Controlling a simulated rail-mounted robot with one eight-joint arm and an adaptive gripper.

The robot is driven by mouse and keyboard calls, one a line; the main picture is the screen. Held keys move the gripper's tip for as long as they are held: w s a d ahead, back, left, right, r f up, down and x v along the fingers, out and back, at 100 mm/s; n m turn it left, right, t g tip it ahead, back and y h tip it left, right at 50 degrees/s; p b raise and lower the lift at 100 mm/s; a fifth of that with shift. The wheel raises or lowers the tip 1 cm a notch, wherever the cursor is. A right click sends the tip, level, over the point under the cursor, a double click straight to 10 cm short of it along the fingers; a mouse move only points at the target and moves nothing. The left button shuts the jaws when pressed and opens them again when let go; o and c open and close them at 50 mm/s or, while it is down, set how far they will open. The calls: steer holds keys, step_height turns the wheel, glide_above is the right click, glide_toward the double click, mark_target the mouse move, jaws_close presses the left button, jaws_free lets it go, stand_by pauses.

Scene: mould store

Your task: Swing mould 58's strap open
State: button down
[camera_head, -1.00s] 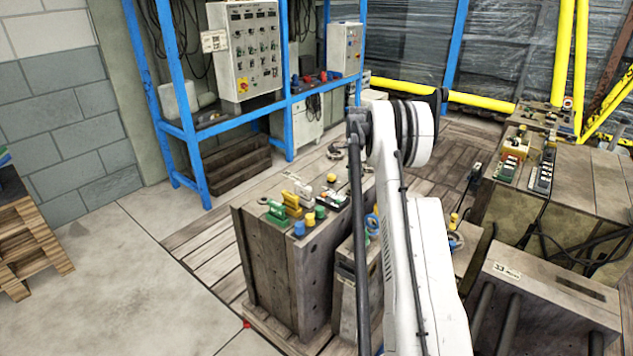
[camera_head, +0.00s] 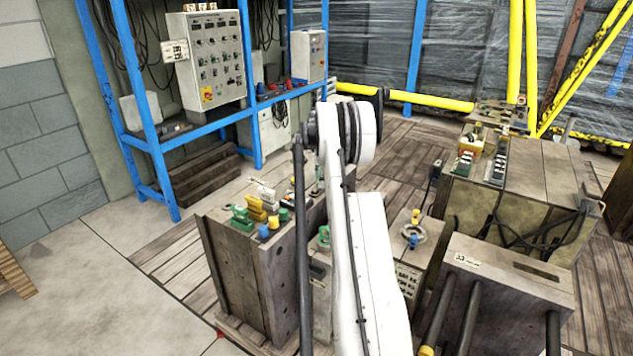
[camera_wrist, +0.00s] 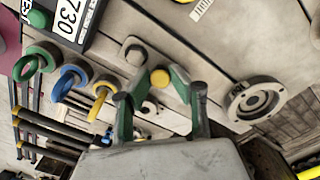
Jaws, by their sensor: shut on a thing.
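In the wrist view my gripper (camera_wrist: 160,76) has its two green-padded fingers closed in around a yellow knob (camera_wrist: 160,79). The knob sits at one end of a short grey bar, which looks like the strap. The bar lies on the worn grey top of a mould (camera_wrist: 190,40). No number 58 is readable, so I cannot confirm which mould this is. In the head view my own arm hides the gripper and the strap.
Green, blue (camera_wrist: 70,78) and yellow ring fittings and a box marked 730 (camera_wrist: 70,18) are left of my gripper. A round metal flange (camera_wrist: 255,100) is to its right. In the head view, a mould marked 33 (camera_head: 510,285) stands at right; a blue rack (camera_head: 150,140) stands behind.

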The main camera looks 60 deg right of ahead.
steer(key=c, duration=1.5)
jaws_free()
steer(key=shift+c, duration=0.2)
steer(key=shift+r, duration=0.1)
step_height(320, 180, up, 12)
